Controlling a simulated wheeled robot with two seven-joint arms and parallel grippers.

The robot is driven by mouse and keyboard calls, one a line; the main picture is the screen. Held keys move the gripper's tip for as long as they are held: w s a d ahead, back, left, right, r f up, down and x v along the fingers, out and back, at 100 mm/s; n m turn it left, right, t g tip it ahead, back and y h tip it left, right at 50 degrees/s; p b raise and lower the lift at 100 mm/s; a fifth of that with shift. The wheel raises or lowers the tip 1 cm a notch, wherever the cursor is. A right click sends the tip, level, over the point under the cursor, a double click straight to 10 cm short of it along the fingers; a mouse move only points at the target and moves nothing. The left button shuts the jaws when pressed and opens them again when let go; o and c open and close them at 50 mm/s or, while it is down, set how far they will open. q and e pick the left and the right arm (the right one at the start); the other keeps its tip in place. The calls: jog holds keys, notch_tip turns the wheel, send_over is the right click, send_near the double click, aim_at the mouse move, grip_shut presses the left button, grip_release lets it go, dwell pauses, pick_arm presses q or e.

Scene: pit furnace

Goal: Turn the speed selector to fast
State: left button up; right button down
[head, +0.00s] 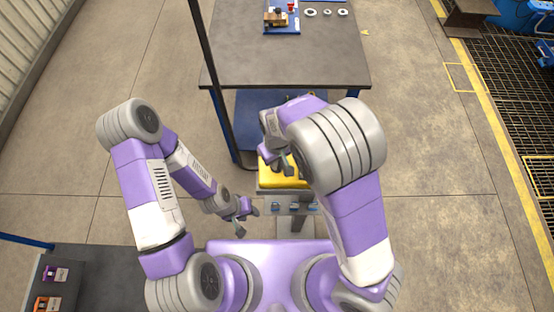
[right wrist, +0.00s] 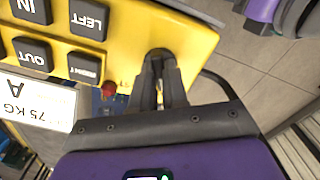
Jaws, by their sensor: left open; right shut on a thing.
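A yellow control box (head: 285,178) stands below the table's near edge in the head view. In the right wrist view, its yellow face (right wrist: 190,40) fills the upper left, with dark push buttons whose lettering is upside down. The dark speed selector (right wrist: 158,53) is a small knob near the right end of this face, mostly hidden between my fingertips. My right gripper (head: 279,165) is over the box and shut on the knob, and its fingers (right wrist: 160,70) show in the wrist view. Which way the selector points cannot be told. My left gripper (head: 248,221) is open and empty, lower left of the box.
A red round part (right wrist: 109,88) and a white "75 KG" label (right wrist: 35,95) are near the buttons. A grey table (head: 285,55) with small parts stands beyond the box. A dark vertical pole (head: 208,60) rises at its left.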

jog(key=m+p, duration=0.3)
jog(key=m, duration=0.2)
jog(key=shift+r+m, duration=0.15)
jog(key=shift+m, duration=0.15)
jog(key=m+p, duration=0.1)
jog(key=m, duration=0.2)
jog(key=shift+p, duration=0.4)
jog(key=shift+m+p, duration=0.65)
jog(key=shift+m, duration=0.95)
jog(key=c, duration=1.1)
grip_release()
jog(key=shift+c, duration=0.2)
